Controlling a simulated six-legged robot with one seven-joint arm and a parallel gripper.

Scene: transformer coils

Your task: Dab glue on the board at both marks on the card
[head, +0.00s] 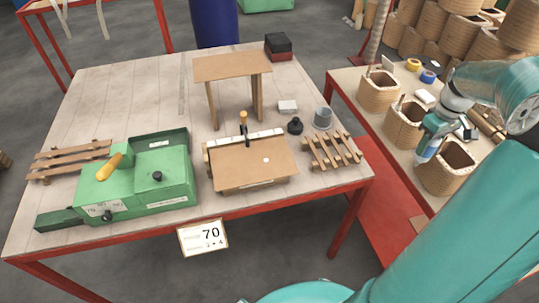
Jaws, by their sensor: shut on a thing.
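My gripper (459,127) is at the right, above the side bench and by the front coil. It is shut on a small blue-and-white thing, perhaps the glue bottle (428,150); the fingers are small and partly hidden. The brown board (235,172) lies flat on the main table, against a pale marked strip (246,138) at its back edge. A small whitish spot (266,160) shows on the board, right of its middle.
A green machine (150,185) with a yellow handle stands left of the board. A brown stand (232,70) is behind it. A slatted wooden rack (333,150), a black knob (295,126) and a grey cup (323,117) stand to its right. Several coils line the side bench (346,77).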

